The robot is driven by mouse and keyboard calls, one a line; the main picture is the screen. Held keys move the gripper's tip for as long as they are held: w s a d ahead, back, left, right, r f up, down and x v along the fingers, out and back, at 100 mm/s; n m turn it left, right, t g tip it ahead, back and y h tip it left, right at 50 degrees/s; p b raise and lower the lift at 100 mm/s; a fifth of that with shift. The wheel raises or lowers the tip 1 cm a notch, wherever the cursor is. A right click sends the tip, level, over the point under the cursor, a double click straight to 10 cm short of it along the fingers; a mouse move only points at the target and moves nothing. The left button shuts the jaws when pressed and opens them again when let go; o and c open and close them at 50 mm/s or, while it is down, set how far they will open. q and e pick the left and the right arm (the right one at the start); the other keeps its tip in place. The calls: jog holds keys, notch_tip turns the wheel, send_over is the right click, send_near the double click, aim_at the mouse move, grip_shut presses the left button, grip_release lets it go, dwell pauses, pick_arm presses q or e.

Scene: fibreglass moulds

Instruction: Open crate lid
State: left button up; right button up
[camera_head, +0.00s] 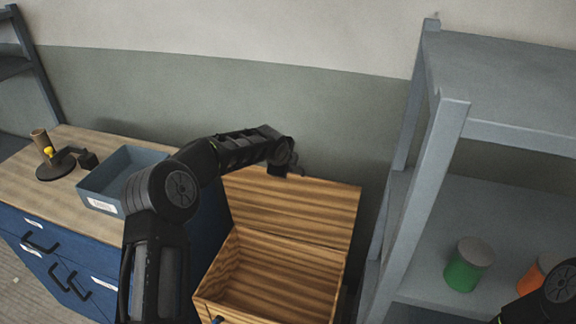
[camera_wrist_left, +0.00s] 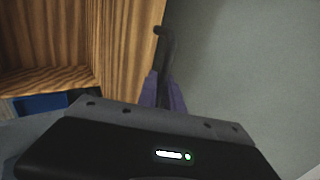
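The wooden crate (camera_head: 213,283) stands on the floor between the workbench and the shelf, its inside open to view and empty as far as I see. Its lid (camera_head: 300,208) stands up at the back, tilted open towards the wall. My left gripper (camera_head: 294,170) is at the lid's top edge; the arm hides part of it. My right gripper is out of view; only part of that arm shows.
The workbench (camera_head: 85,195) with blue drawers is at left, carrying a grey-blue bin (camera_head: 103,198) and a small black stand (camera_head: 62,172). A grey shelf (camera_head: 432,170) at right holds a green can (camera_head: 462,274) and an orange can (camera_head: 530,279). The wall is close behind the lid.

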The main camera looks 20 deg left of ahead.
pick_arm(q)
jog(key=o, duration=0.4)
jog(key=shift+s+f, duration=0.1)
jog(key=shift+f, duration=0.05)
jog(key=shift+s+f, duration=0.1)
